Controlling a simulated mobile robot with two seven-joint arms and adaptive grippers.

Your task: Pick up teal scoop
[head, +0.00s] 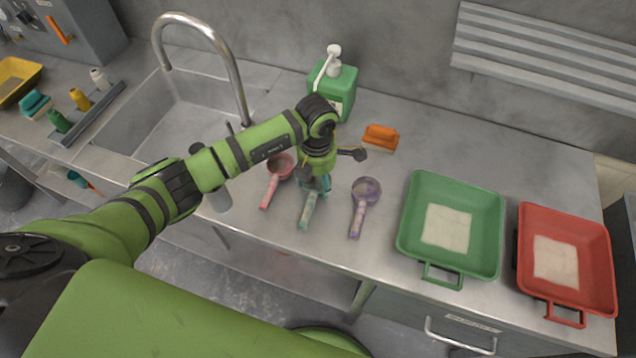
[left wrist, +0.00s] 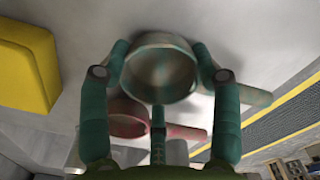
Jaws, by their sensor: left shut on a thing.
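The teal scoop (head: 308,211) is on the steel counter between a pink scoop and a purple scoop. Its handle points toward the front edge, and its bowl is mostly hidden under my left gripper (head: 316,182). In the left wrist view the scoop's round bowl (left wrist: 160,72) sits between the fingers of my left gripper (left wrist: 163,75), which is shut on it. I cannot tell whether the scoop is clear of the counter. My right gripper is not in view.
The pink scoop (head: 270,187) is close on the left and the purple scoop (head: 363,204) close on the right. A green tub (head: 410,232) and a red tub (head: 600,255) are farther right. The sink (head: 150,115) is left.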

